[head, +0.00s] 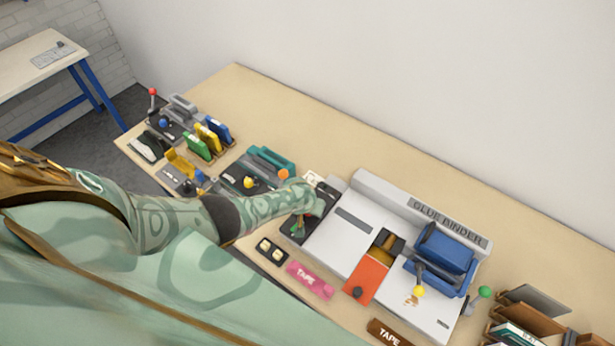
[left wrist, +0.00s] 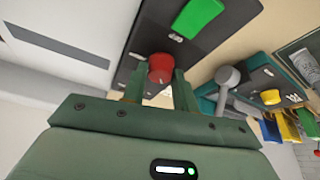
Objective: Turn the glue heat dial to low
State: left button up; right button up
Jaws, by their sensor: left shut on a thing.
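The glue binder (head: 345,238) is a pale grey machine on the bench, with a blue clamp (head: 443,252) at its right. A dark panel (head: 288,226) adjoins its left end. In the left wrist view a round red dial (left wrist: 161,66) sits on this panel (left wrist: 205,48), near a bright green block (left wrist: 198,17). My left gripper (left wrist: 160,78) is shut on the red dial, one finger on each side. In the head view my left gripper (head: 303,208) is over the panel and mostly hides the dial. The dial's setting cannot be read. My right gripper is not in view.
A pink tape box (head: 309,280) and a small dark tray (head: 272,251) lie in front of the panel. A teal device (head: 270,160) and coloured holders (head: 207,137) stand to the left. Wooden racks (head: 530,318) are at the right. The bench's back strip is clear.

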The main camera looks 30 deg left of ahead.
pick_arm(q)
jog(key=n, duration=0.2)
jog(key=shift+d+n+y, duration=0.15)
jog(key=shift+n+y, duration=0.15)
jog(key=shift+y, duration=0.1)
jog(key=shift+n+g+y, duration=0.5)
jog(key=shift+n, duration=1)
jog(key=shift+b, duration=0.3)
jog(key=o, duration=1)
jog(key=shift+w, duration=0.1)
jog(key=shift+c, duration=0.2)
